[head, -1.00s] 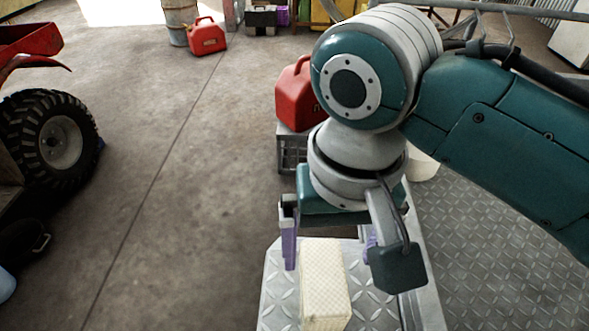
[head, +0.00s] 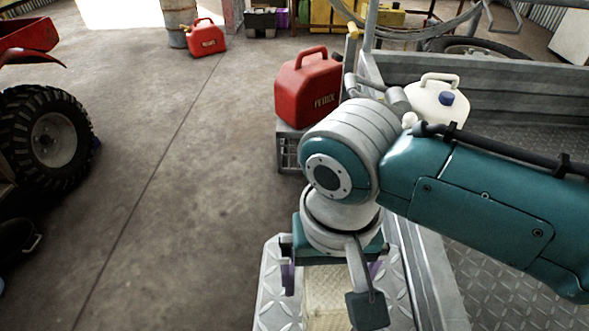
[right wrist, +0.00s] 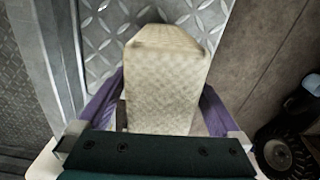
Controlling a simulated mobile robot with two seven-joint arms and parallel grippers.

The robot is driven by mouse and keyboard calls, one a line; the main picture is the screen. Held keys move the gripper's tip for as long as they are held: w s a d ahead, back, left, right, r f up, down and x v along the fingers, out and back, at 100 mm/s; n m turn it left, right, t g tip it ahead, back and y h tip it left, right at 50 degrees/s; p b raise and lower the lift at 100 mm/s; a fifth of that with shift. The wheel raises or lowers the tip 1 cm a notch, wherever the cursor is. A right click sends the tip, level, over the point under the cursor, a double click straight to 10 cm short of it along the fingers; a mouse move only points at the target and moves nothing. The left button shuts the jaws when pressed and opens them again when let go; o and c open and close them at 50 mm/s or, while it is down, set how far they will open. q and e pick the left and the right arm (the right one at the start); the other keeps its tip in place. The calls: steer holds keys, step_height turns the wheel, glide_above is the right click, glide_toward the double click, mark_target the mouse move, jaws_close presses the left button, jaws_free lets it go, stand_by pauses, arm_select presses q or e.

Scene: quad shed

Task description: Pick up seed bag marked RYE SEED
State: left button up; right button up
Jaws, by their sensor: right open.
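A cream, woven-looking block-shaped bag (head: 324,304) stands on a diamond-plate ledge (head: 272,300) at the bottom of the head view. No lettering shows on its visible faces, so I cannot read whether it says RYE SEED. My right gripper (head: 332,280) points down over the bag, with its purple fingers apart. In the right wrist view the bag (right wrist: 165,85) lies between the two open fingers (right wrist: 156,112), one on each side. A small gap or contact at the bag's sides is hard to tell. My left gripper is not in view.
A red fuel can (head: 308,88) stands on a grey crate (head: 290,150) beyond the ledge. A white jug (head: 437,102) stands in the trailer, whose metal rail (head: 432,275) runs right of the bag. Concrete floor (head: 170,200) at left is clear up to a vehicle's wheel (head: 48,140).

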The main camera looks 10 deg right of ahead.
steer(key=shift+r, duration=0.1)
steer(key=shift+c, duration=0.4)
jaws_close()
stand_by(0.4)
